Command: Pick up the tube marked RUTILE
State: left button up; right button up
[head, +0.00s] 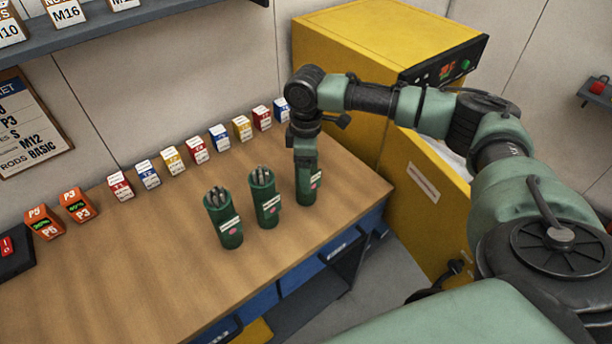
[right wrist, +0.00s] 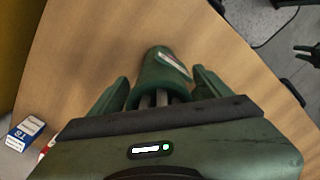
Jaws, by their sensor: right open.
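Three dark green tubes with rods inside stand upright on the wooden bench: the left tube (head: 222,217), the middle tube (head: 265,198) and the right tube (head: 305,190). Each has a white label and a red mark; the print is too small to read, so I cannot tell which is RUTILE. My right gripper (head: 305,165) points down at the right tube. In the right wrist view its open fingers (right wrist: 163,90) stand on either side of that tube (right wrist: 163,70), with gaps visible. A dark two-pronged shape (right wrist: 307,54) at that view's right edge may be my left gripper.
A row of small labelled boxes (head: 171,160) runs along the back of the bench (head: 150,270). Two orange boxes (head: 76,206) stand at left. A yellow machine (head: 370,60) stands right of the bench. The bench front left of the tubes is clear.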

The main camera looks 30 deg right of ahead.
grip_shut()
jog(key=shift+w+r, duration=0.1)
jog(key=shift+w, duration=0.05)
